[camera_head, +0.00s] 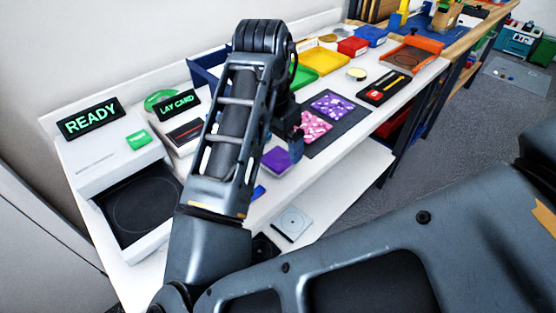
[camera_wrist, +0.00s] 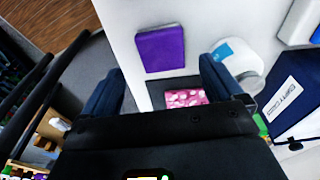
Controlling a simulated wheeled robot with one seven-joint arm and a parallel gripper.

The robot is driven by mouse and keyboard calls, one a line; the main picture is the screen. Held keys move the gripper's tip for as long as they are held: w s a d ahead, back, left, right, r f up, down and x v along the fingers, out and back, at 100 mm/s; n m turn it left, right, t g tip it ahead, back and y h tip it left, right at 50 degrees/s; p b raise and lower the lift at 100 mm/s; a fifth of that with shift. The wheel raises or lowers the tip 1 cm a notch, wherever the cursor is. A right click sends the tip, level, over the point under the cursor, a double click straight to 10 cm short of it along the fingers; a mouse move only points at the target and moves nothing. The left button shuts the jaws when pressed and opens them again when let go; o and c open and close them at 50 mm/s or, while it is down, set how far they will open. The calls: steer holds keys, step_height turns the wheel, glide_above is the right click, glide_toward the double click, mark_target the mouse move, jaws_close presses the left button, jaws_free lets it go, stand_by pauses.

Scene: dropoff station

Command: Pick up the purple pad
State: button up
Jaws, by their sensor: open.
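The purple pad (camera_head: 276,159) lies flat on the white table near its front edge, just left of my gripper (camera_head: 294,146) in the head view. In the wrist view the plain purple pad (camera_wrist: 160,48) shows whole, beyond the fingertips of my gripper (camera_wrist: 160,82). My gripper is open, with nothing visible between its fingers. The pad appears apart from the fingers. In the head view the arm covers part of the table beside the pad.
A dark mat (camera_head: 347,127) holds a pink patterned square (camera_head: 313,127) and a purple patterned square (camera_head: 333,104). A READY machine (camera_head: 117,160) stands at left. Yellow (camera_head: 326,60) and orange (camera_head: 413,56) trays stand farther back. A lower shelf (camera_head: 345,178) juts out below the table's front edge.

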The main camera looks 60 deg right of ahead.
mark_target(278, 157)
steer(key=shift+w+d+f, duration=0.1)
steer(key=shift+f, duration=1)
steer(key=shift+w+d+f, duration=0.1)
steer(key=shift+f, duration=1)
steer(key=c, duration=1.1)
steer(key=shift+c, duration=0.2)
steer(key=shift+r, duration=0.1)
steer(key=shift+r, duration=0.45)
step_height(278, 157, up, 3)
steer(key=shift+f, duration=0.1)
steer(key=s+d+r, duration=0.7)
steer(key=s+d, duration=0.1)
steer(key=shift+s+p, duration=0.35)
steer(key=shift+p, duration=0.1)
